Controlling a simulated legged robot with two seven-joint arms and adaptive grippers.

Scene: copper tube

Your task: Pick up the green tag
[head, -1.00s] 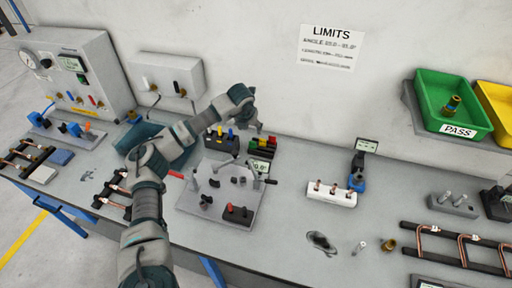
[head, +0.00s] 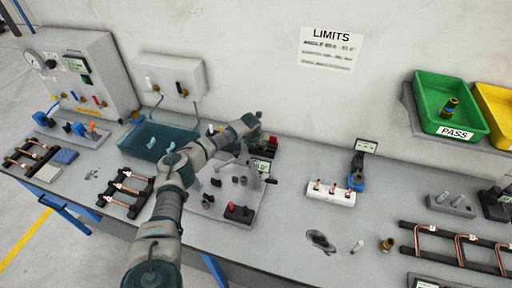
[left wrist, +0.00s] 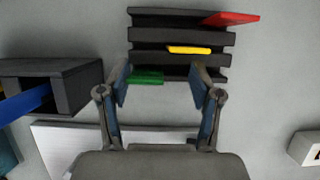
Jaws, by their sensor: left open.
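The green tag (left wrist: 147,78) sits in the lowest slot of a dark slotted rack (left wrist: 180,34) in the left wrist view. A yellow tag (left wrist: 188,50) and a red tag (left wrist: 233,18) sit in the slots above it. My left gripper (left wrist: 160,73) is open and empty, its fingers on either side of the rack's lower part, with the green tag between them nearer the left finger. I cannot tell the remaining distance to the tag. The right gripper is not in view.
A dark block with a blue piece (left wrist: 28,103) lies left of the gripper. A teal bin (head: 150,140) stands left. The wall is close behind.

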